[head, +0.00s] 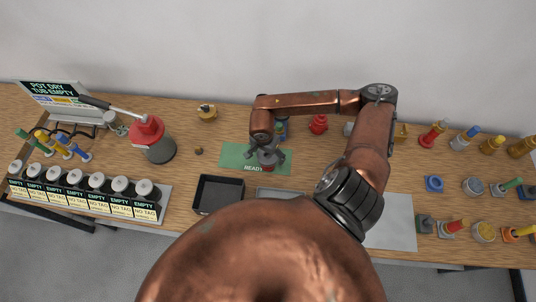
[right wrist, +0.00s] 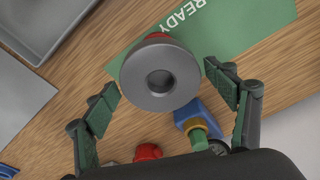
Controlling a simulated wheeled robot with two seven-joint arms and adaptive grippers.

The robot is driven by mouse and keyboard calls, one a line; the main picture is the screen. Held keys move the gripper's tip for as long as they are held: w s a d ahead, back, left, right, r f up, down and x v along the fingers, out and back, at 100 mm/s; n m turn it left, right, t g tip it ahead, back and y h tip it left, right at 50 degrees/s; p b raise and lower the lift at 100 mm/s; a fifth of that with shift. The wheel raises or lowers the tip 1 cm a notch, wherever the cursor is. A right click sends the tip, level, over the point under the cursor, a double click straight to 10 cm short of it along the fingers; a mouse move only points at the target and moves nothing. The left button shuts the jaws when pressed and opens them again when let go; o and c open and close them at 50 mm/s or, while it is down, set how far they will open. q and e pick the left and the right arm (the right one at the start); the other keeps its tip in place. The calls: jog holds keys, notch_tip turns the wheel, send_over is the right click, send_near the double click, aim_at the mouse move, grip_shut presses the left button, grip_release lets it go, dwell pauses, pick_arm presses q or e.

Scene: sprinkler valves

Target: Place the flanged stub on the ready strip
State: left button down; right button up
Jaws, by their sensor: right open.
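The green ready strip (head: 235,155) lies on the wooden bench, and it also shows in the right wrist view (right wrist: 250,28). A flanged stub with a round grey flange and a dark central hole (right wrist: 160,78) shows red at its far edge. In the right wrist view it overlaps the edge of the strip; its base is hidden, so I cannot tell how it rests. My right gripper (right wrist: 168,92) is open, its green-padded fingers on either side of the flange with gaps. In the head view the right gripper (head: 267,157) is over the strip. My left gripper is not in view.
A black tray (head: 218,194) stands front left of the strip. A blue fitting with a brass and green top (right wrist: 198,120) and a red fitting (right wrist: 148,152) are close to the fingers. A red-topped pump (head: 150,135) is left; several valves crowd the right.

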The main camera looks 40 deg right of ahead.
notch_tip(320, 180, up, 12)
jog(key=a+b, duration=0.1)
jog(key=b, duration=0.1)
jog(key=shift+s+a+f, duration=0.2)
jog(key=shift+a+f, duration=0.05)
jog(key=shift+a, duration=0.1)
jog(key=shift+a+f, duration=0.1)
